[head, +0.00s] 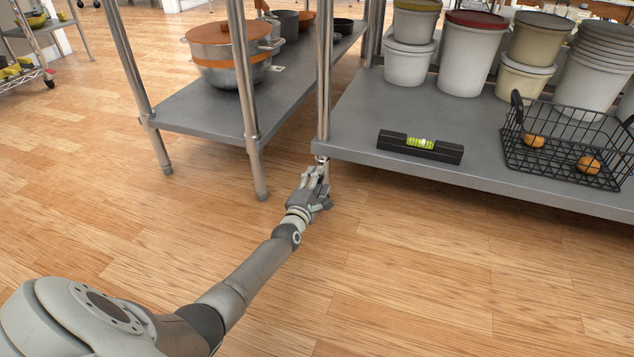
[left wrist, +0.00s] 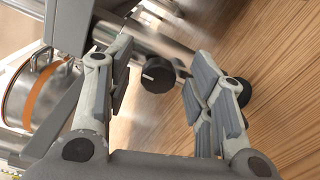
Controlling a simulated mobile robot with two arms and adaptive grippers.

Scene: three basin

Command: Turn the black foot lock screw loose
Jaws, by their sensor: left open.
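The black foot lock screw (left wrist: 158,75) shows in the left wrist view as a round dark knob with a light mark, beside a silver table leg. My left gripper (left wrist: 157,82) is open, with one finger on each side of the knob in that picture. I cannot tell whether either finger touches it. In the head view my left gripper (head: 319,178) is low at the near left leg of the right table (head: 400,168), and it hides the leg's foot and the screw. My right gripper is not in view.
A black spirit level (head: 420,147) with a green vial lies on the right table's lower shelf, left of a wire basket (head: 565,143). Tubs stand behind. The left table (head: 190,113) holds a large pot (head: 225,60); its front leg is close to my gripper. The floor in front is clear.

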